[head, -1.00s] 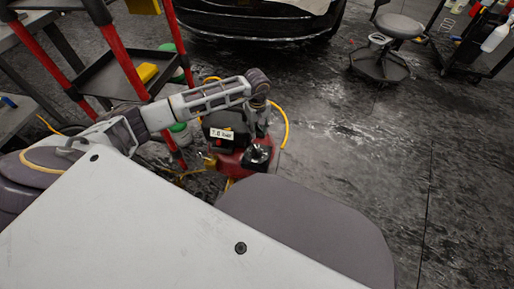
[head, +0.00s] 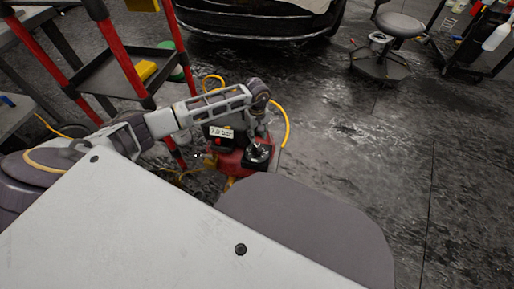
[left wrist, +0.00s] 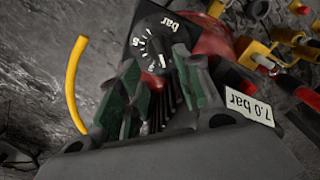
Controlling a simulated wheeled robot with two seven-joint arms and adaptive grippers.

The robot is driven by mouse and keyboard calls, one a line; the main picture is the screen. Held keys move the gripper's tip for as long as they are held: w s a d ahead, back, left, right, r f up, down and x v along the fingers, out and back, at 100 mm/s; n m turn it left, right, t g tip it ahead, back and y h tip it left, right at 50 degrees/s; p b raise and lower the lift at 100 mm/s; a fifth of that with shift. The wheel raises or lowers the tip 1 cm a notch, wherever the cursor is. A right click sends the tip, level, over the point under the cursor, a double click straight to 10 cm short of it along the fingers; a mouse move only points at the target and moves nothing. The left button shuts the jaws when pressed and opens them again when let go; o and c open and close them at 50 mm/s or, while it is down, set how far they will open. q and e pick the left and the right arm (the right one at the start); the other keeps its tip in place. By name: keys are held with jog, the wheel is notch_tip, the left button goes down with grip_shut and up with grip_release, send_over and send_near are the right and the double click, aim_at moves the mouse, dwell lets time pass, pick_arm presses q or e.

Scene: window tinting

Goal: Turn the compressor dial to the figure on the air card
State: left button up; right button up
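The red compressor (head: 229,163) stands on the floor beyond my base. Its dial (left wrist: 154,45) shows in the left wrist view as a round black face with white marks on a black plate lettered "bar". The exact setting is too small to read. The air card (left wrist: 248,106) is a white label reading "7.0 bar"; it also shows in the head view (head: 221,132). My left gripper (left wrist: 157,62) is open, its green-padded fingers apart with the tips at the near edge of the dial. Contact cannot be told. My right gripper is not in view.
A yellow hose (head: 286,122) curves beside the compressor. A red-framed cart (head: 128,62) with black trays stands at the left. Brass fittings (left wrist: 262,58) lie near the dial in the wrist view. A stool (head: 400,25) and a car (head: 255,22) are farther back.

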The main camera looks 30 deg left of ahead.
aim_at(257, 148)
pick_arm(q)
notch_tip(257, 148, down, 9)
jog(key=b, duration=0.3)
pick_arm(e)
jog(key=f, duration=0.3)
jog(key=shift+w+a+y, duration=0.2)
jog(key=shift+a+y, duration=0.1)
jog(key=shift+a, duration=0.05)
pick_arm(q)
grip_shut()
